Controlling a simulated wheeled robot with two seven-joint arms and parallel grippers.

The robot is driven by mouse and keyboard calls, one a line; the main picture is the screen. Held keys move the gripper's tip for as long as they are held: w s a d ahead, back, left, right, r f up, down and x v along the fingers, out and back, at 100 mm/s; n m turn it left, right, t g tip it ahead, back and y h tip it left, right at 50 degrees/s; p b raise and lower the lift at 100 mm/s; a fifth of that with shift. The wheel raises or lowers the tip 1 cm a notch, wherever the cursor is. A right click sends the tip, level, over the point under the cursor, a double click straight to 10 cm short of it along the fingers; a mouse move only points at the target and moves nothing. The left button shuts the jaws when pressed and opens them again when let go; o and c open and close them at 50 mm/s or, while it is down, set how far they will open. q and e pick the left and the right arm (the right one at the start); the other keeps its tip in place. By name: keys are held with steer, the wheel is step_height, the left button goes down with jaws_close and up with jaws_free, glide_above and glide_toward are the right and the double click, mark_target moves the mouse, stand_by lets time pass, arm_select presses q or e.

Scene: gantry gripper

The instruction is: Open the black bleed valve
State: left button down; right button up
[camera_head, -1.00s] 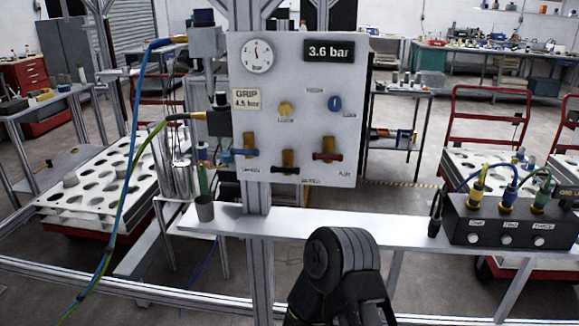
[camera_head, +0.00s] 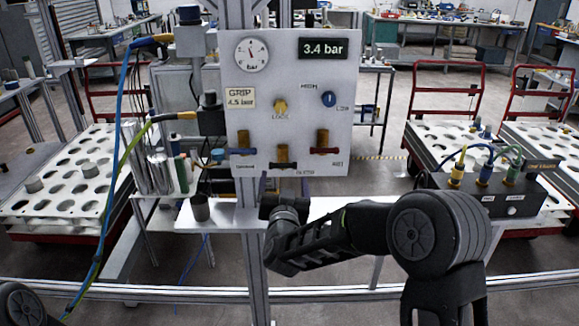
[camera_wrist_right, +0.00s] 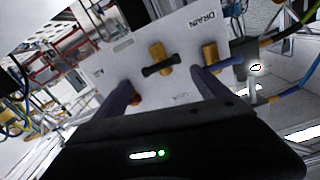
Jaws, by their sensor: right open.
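The grey valve panel (camera_head: 300,110) stands upright ahead. The black bleed valve (camera_head: 283,165) is the middle of three brass valves at its lower edge, its black handle lying crosswise. In the right wrist view this handle (camera_wrist_right: 161,67) shows in front of its brass body, between and beyond my fingers. My right gripper (camera_head: 283,186) is just below the valve in the head view. In the wrist view (camera_wrist_right: 165,90) its two dark fingers are spread, with nothing between the tips; no contact with the handle shows. My left gripper is out of view.
A blue-handled valve (camera_head: 243,151) and a red-handled valve (camera_head: 323,150) flank the black one closely. A dial gauge (camera_head: 252,52) and a display (camera_head: 323,48) reading 3.4 bar sit above.

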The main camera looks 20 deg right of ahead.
mark_target(283, 167)
steer(key=shift+f, duration=0.1)
steer(key=p+x, duration=0.2)
steer(key=x, duration=0.5)
steer(key=shift+a, duration=0.15)
steer(key=shift+w, duration=0.45)
steer(key=shift+c, duration=0.3)
steer(key=c, duration=1)
